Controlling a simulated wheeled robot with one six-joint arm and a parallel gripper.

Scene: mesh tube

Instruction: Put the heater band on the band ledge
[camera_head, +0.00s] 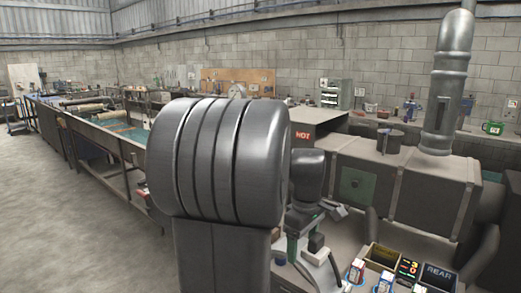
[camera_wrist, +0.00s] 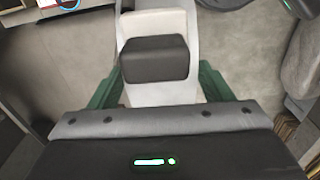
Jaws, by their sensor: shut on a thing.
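In the wrist view, my gripper (camera_wrist: 162,82) has two green fingers on either side of a pale piece with a dark block on it, which I take to be the heater band (camera_wrist: 155,22). The jaws are shut on it. In the head view, my gripper (camera_head: 303,243) shows partly behind my large grey arm link, with the pale piece and its dark block (camera_head: 317,241) beside the green finger. The held piece's full shape is hidden. I cannot make out the band ledge for certain in either view.
A large grey machine housing (camera_head: 430,190) with a tall duct (camera_head: 447,90) stands at the right. In front are a yellow-rimmed dark bin (camera_head: 383,257), a bin marked REAR (camera_head: 438,273) and small ringed items (camera_head: 356,270). A long bench (camera_head: 110,145) runs left; open floor (camera_head: 65,210) lies beside it.

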